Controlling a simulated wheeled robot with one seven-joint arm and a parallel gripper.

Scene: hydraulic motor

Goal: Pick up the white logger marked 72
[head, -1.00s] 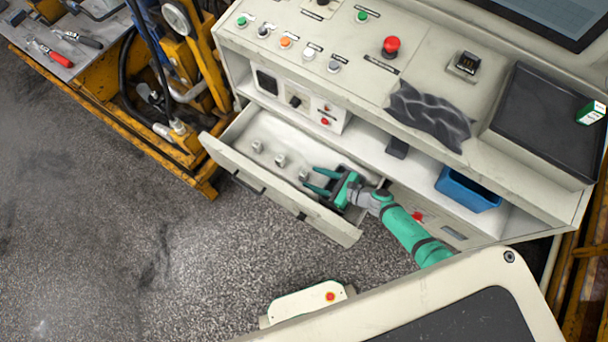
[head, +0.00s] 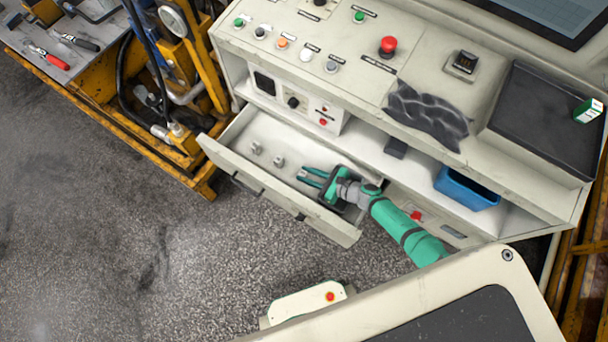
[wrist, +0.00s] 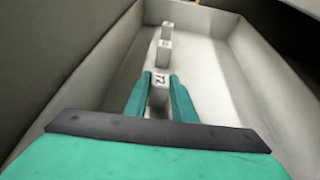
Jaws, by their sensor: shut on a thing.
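The white logger marked 72 (wrist: 159,88) stands between the two green fingers of my gripper (wrist: 161,95) in the wrist view. The fingers are shut on its sides, and its dark number faces up. In the head view my gripper (head: 311,176) is low inside the open drawer, and the logger it holds cannot be made out there. Two other small white loggers stand in a line ahead of it, a nearer one (wrist: 164,53) and a farther one (wrist: 167,30). They also show in the head view, one (head: 279,162) and one (head: 256,148).
The open drawer's front wall (head: 225,172) and side walls stand close around my gripper. The console shelf above holds a blue bin (head: 466,188). A dark crumpled cloth (head: 430,113) lies on the console top. The drawer floor left of the loggers is clear.

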